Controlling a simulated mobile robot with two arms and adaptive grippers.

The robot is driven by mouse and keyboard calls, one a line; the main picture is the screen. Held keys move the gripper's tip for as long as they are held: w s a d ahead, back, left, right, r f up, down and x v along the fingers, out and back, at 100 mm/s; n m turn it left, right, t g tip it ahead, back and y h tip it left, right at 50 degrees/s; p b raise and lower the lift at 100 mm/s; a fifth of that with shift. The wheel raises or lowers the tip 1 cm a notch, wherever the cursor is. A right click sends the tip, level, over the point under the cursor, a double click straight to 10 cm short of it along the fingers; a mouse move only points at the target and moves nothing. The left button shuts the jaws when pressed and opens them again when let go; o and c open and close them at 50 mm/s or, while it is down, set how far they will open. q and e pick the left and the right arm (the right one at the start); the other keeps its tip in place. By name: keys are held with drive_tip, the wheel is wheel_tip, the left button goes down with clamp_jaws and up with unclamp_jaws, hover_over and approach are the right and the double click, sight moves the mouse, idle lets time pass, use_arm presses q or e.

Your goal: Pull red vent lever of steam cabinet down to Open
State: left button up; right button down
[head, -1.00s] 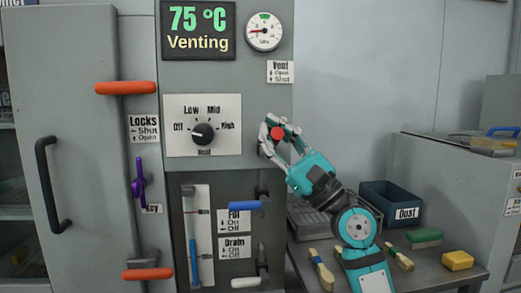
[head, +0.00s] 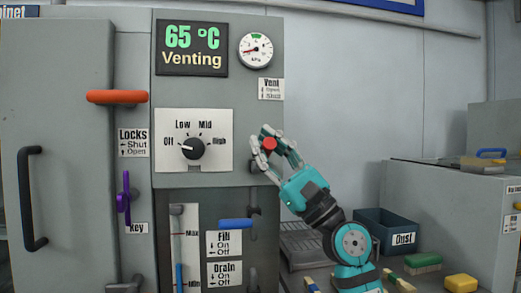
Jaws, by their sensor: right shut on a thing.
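The red vent lever (head: 269,144) shows its round red end at the right edge of the grey steam cabinet's control panel (head: 205,92), well below the Vent label (head: 271,89). My right gripper (head: 268,149) is shut on the lever, with its fingers around the red end. The display (head: 192,48) reads 65 °C and Venting. The pressure gauge (head: 255,50) is beside it; its needle points to the lower left. My left gripper is not in view.
A bench at right holds a blue Dust bin (head: 385,229), a green brush (head: 422,260) and a yellow block (head: 461,284).

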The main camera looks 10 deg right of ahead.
drive_tip(key=shift+a+f, duration=0.35)
drive_tip(key=shift+f, duration=0.25)
drive_tip(key=c, duration=1.8)
unclamp_jaws()
drive_tip(key=o, duration=0.4)
drive_tip(key=shift+s+d+r, duration=0.15)
drive_tip(key=shift+s+d, duration=0.25)
drive_tip(key=shift+d, duration=0.2)
drive_tip(key=shift+o, duration=1.3)
drive_tip(key=shift+w+a+r, duration=0.1)
drive_tip(key=shift+w+a, duration=0.05)
drive_tip(key=v, duration=1.2)
